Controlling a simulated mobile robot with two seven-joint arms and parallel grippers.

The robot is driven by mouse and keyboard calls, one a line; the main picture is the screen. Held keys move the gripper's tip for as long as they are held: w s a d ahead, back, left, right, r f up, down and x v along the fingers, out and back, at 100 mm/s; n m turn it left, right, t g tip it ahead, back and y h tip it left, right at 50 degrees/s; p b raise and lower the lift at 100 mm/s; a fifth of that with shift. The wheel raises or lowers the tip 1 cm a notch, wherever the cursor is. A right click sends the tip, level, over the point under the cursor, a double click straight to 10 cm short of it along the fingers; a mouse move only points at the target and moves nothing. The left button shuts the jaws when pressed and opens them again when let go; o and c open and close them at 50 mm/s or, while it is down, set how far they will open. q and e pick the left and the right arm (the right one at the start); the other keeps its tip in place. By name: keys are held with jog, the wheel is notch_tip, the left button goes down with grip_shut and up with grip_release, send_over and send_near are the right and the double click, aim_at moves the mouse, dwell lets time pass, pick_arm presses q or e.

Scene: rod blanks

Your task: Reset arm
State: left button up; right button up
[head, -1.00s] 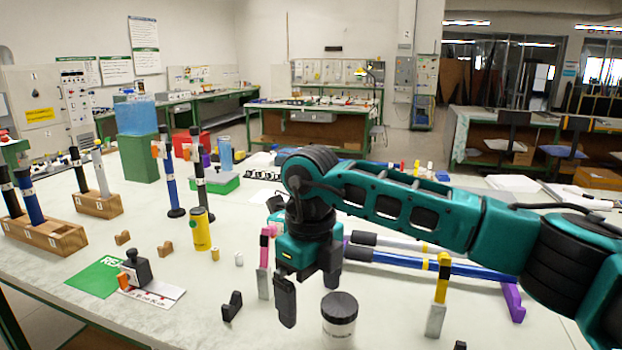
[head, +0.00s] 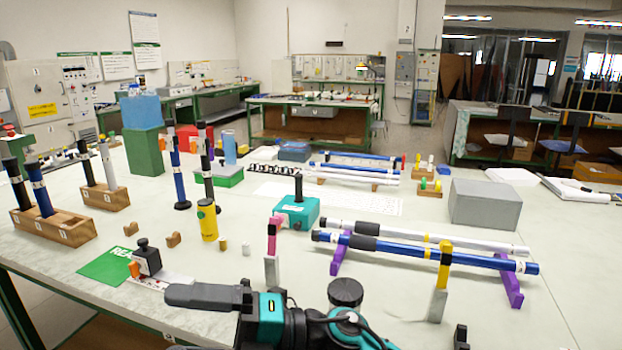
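My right gripper (head: 207,297) is low at the front of the table in the head view, pointing left. One long dark finger shows side-on, close to the white strip by the green card. Its other finger is not clearly visible, so I cannot tell its opening. Nothing shows held in it. The teal and black arm links fold in at the bottom edge. My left gripper is not in view. A blue rod (head: 470,260) and a white rod (head: 470,243) lie across purple supports (head: 510,287) on the right.
A dark-lidded jar (head: 345,292) stands right behind my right arm. A yellow-topped post (head: 440,282) and a pink-topped post (head: 271,252) stand nearby. Wooden blocks (head: 75,234) hold upright rods at left. A grey box (head: 485,204) sits at right. The right front table is mostly clear.

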jog(key=w+d+f+m+t+h, duration=0.35)
jog(key=d+f+m+t, duration=0.25)
jog(key=d+m+t, duration=0.5)
jog(key=w+d+f+m+t+h, duration=0.3)
jog(key=d+f+m+t+h, duration=0.2)
jog(key=m+t, duration=0.65)
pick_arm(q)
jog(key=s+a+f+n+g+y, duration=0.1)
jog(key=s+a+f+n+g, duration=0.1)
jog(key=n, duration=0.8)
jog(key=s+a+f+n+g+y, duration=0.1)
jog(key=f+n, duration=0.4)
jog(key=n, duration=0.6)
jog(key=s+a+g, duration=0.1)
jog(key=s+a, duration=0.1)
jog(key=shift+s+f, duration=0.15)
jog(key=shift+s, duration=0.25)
pick_arm(e)
jog(key=s+d+f+m+g+h, duration=0.4)
jog(key=s+d+f+m+h, duration=0.1)
jog(key=f, duration=0.5)
jog(key=s+d+f+m+g+h, duration=0.4)
jog(key=s+d+f+m, duration=0.4)
jog(key=d+f, duration=0.2)
jog(key=shift+s+d+f+h, duration=0.15)
jog(key=shift+s+d+h, duration=0.25)
jog(key=shift+d+h, duration=0.1)
jog(key=shift+g, duration=0.25)
